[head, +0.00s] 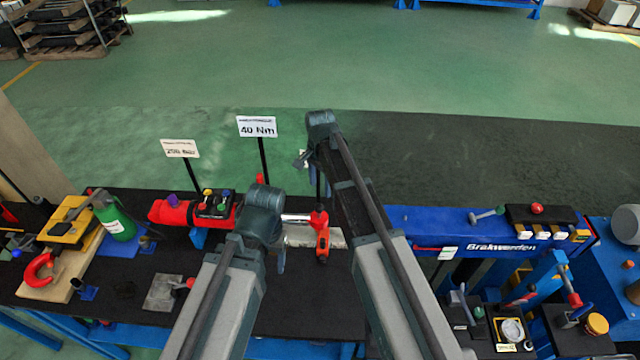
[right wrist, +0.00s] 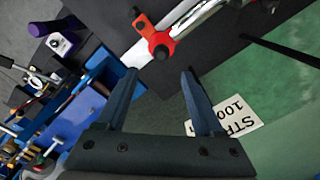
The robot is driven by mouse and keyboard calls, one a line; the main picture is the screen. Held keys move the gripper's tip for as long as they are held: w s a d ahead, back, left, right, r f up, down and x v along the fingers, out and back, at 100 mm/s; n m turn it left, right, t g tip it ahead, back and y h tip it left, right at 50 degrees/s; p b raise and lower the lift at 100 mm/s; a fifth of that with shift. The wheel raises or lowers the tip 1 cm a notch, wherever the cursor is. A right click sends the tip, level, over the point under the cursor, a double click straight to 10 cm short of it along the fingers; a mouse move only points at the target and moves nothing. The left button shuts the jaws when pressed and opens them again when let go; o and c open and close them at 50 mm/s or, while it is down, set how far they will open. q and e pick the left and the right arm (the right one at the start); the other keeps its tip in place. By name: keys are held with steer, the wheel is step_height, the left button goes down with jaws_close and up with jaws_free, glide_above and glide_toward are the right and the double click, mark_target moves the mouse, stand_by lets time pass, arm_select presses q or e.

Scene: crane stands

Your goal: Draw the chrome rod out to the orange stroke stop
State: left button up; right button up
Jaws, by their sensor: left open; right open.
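The chrome rod (head: 296,218) comes out to the right from behind my left wrist, in line with the red cylinder (head: 172,213). A red-orange fitting (head: 322,243) sits at the rod's right end and reaches toward the front. I cannot tell an orange stroke stop apart from it. The right wrist view shows the rod (right wrist: 193,18) and the fitting (right wrist: 160,45) just beyond my open, empty right gripper (right wrist: 158,74). In the head view that gripper is mostly hidden by its arm. My left gripper (head: 278,258) is over the bench by the rod, its fingers mostly hidden.
A white strip (head: 300,236) lies beneath the rod. Signs on poles, one marked 40 Nm (head: 257,126), stand behind the bench. A sign (right wrist: 240,115) shows past my right finger. A green bottle (head: 116,219) stands left; a blue beam (head: 425,222) lies right. The front middle is clear.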

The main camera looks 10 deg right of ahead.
arm_select(q)
step_height(320, 180, up, 4)
steer(key=p, duration=0.3)
steer(key=shift+r, duration=0.1)
arm_select(e)
step_height(320, 180, up, 4)
steer(key=shift+r, duration=0.1)
arm_select(q)
step_height(320, 180, down, 14)
steer(key=b, duration=1.4)
arm_select(e)
steer(key=s+a+f+n, duration=0.1)
steer(key=s+f+n, duration=0.3)
steer(key=s, duration=0.4)
steer(key=s+a+f+n, duration=0.2)
steer(key=s+f+n, duration=0.3)
steer(key=s, duration=0.3)
steer(key=s+a+f+n+h, duration=0.1)
steer(key=s+f+n, duration=0.4)
steer(key=s, duration=0.3)
steer(key=shift+a+n, duration=0.15)
steer(key=shift+n, duration=0.35)
